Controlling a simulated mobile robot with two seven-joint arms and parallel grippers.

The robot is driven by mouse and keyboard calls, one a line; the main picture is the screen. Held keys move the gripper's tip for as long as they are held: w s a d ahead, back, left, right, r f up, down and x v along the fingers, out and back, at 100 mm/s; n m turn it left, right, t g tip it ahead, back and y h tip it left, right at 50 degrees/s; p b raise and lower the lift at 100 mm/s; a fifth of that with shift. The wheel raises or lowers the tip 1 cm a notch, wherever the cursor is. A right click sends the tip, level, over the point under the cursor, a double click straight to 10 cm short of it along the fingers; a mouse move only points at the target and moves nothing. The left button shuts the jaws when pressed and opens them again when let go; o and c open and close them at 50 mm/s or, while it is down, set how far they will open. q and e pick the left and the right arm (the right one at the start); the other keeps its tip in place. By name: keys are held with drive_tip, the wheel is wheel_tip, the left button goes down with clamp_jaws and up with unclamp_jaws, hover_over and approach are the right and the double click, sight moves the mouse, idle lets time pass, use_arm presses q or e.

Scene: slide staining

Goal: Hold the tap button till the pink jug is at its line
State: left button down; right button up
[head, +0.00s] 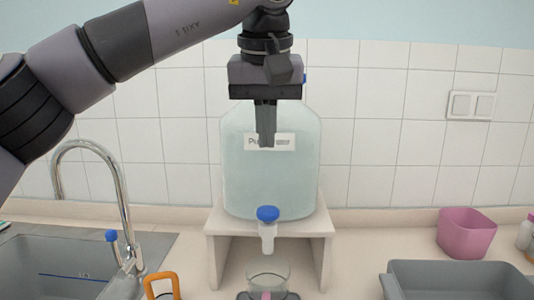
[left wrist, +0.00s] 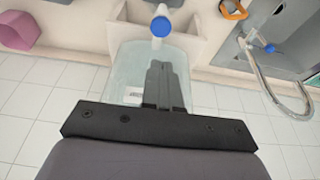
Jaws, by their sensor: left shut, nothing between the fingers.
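The big clear water bottle (head: 240,165) stands on a stand with its tap in front. The tap has a round blue button (head: 268,213) on top; it also shows in the left wrist view (left wrist: 160,27). Under the tap is a clear jug (head: 268,270) with a bit of pink at its near side, cut by the picture's bottom edge. Its line and water level cannot be made out. My left gripper (head: 265,143) is shut and empty, pointing down above the button and apart from it, in front of the bottle's label. It also shows in the left wrist view (left wrist: 159,68).
The cream stand (head: 218,243) holds the bottle. A sink (head: 50,262) with a curved faucet (head: 122,190) is at left, near an orange handle (head: 160,278). A pink tub (head: 467,233) and a grey tray (head: 460,268) are at right. Tiled wall stands behind.

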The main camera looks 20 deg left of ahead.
use_arm(q)
approach(267, 210)
drive_tip(key=x, duration=0.5)
drive_tip(key=shift+w+f, duration=0.1)
drive_tip(key=shift+w, duration=0.1)
drive_tip(key=shift+f, duration=0.65)
